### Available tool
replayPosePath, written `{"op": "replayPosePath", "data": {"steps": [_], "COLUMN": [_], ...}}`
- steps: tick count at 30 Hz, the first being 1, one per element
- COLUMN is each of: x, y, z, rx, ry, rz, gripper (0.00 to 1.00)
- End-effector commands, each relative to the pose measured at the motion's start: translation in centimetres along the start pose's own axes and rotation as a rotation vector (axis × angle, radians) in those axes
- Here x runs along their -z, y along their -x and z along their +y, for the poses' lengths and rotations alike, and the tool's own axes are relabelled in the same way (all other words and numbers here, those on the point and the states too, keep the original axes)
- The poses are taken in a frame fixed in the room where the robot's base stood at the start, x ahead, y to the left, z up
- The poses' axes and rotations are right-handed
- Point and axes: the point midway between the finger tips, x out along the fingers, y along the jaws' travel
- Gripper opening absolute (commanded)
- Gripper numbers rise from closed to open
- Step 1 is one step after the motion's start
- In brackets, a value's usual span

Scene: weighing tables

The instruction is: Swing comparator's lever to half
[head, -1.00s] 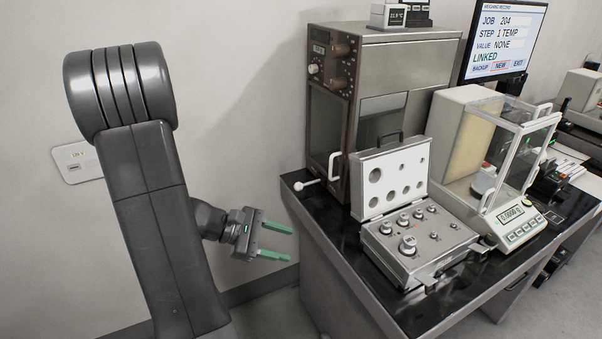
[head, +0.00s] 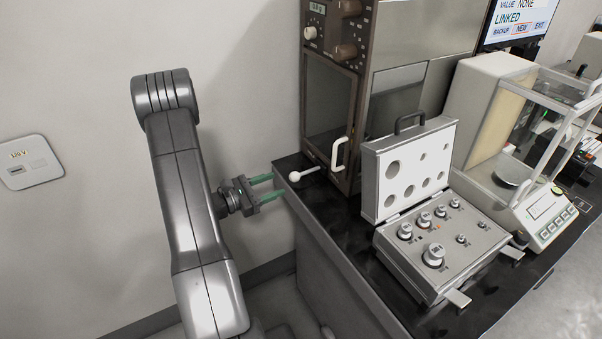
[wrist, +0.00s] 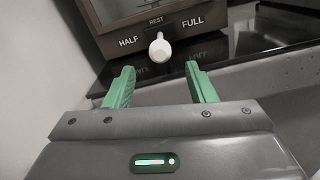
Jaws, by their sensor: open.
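The comparator (head: 388,60) is a tall brown and grey cabinet at the table's back left corner. Its lever (head: 294,176) has a white ball knob sticking out low at the front. In the wrist view the knob (wrist: 160,48) sits directly below the REST label (wrist: 156,21), between the HALF label (wrist: 128,41) on the left and the FULL label (wrist: 193,22) on the right. My gripper (head: 277,186) is open and empty beside the table's left edge, pointing at the knob. In the wrist view the knob shows centred beyond the green fingertips (wrist: 160,72), apparently untouched.
An open weight case (head: 395,268) with several weights stands on the black table (head: 352,222), right of the lever. The white door handle (head: 338,153) juts out near the knob. A glass-sided balance (head: 545,222) stands farther right.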

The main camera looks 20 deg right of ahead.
Motion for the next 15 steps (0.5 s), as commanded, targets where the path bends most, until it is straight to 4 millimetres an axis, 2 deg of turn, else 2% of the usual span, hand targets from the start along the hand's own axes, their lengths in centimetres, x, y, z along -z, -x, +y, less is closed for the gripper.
{"op": "replayPosePath", "data": {"steps": [6,15], "x": [-0.1,-0.1], "y": [-4.1,-8.6], "z": [-0.2,-0.1], "rx": [0.006,0.004], "ry": [0.001,0.000], "rz": [0.000,0.001], "gripper": [0.50,0.50]}}
